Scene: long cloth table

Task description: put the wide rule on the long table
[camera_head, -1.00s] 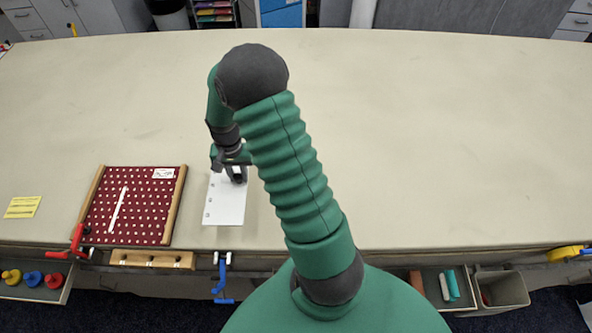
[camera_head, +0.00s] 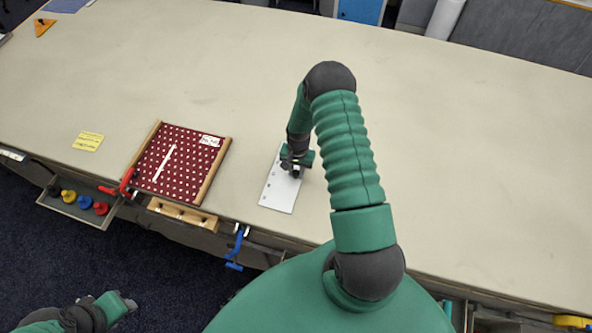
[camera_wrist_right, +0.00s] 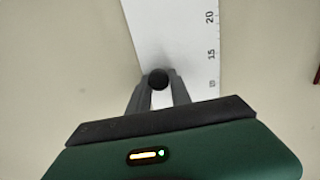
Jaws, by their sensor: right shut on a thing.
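The wide rule (camera_head: 279,194) is a white flat plate with marks along one edge. It lies flat at or very close to the cloth of the long table (camera_head: 440,150), right of the red dotted board. My right gripper (camera_head: 294,168) is over the rule's far part. In the right wrist view the fingers (camera_wrist_right: 158,88) are closed around a dark round knob on the rule (camera_wrist_right: 175,35), whose scale shows 15 and 20. Whether the rule touches the cloth is hard to tell. My left gripper (camera_head: 122,302) is at the lower left, off the table; its jaws are unclear.
A red dotted board (camera_head: 178,165) with wooden side rails lies left of the rule. A yellow note (camera_head: 88,141) lies further left. A red clamp (camera_head: 124,183) and a blue clamp (camera_head: 238,248) sit at the front edge. The table's middle and right are clear.

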